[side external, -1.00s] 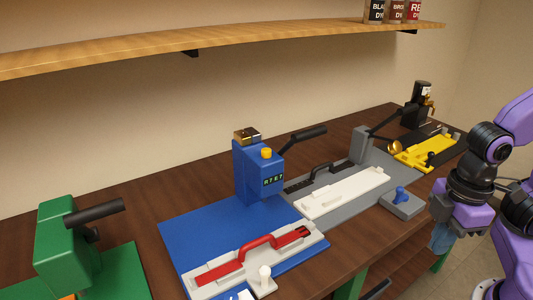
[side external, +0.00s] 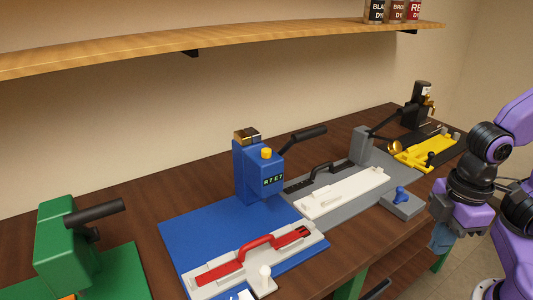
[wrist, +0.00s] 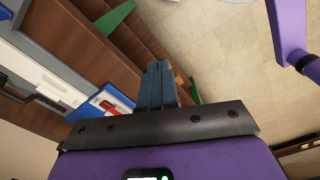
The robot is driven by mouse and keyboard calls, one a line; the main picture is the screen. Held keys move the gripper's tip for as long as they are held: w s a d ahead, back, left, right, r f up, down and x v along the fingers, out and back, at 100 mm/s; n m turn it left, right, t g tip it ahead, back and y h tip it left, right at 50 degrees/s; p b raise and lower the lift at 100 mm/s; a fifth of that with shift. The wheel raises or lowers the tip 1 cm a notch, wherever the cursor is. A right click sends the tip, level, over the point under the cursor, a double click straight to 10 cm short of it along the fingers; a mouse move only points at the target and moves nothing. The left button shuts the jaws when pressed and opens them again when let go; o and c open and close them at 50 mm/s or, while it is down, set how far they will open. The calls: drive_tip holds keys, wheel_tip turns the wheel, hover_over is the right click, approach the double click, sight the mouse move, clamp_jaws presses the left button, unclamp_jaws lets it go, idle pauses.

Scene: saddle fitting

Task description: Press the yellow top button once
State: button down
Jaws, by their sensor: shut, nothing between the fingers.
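My gripper (side external: 441,238) hangs at the right, past the front edge of the workbench and well apart from the blue machine. In the wrist view my gripper (wrist: 157,85) shows its two blue fingers together with nothing between them. The yellow button cannot be made out in the wrist view.
A grey station with a white tray (side external: 345,193) and a blue-knobbed block (side external: 402,203) lies between my gripper and the blue machine. A green machine (side external: 65,245) stands at the left. A black machine (side external: 417,105) stands at the far right. A wooden shelf (side external: 210,48) runs above.

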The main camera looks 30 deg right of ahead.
drive_tip(key=shift+w+a, duration=0.1)
wheel_tip(320, 180, up, 15)
drive_tip(key=m+t+y, duration=0.1)
drive_tip(key=t, duration=0.8)
hover_over(269, 152)
drive_tip(key=shift+w+r, duration=0.1)
drive_tip(key=shift+y, duration=0.3)
drive_tip(key=shift+f, duration=4.4)
drive_tip(key=shift+f, duration=0.15)
drive_tip(key=shift+f, duration=0.3)
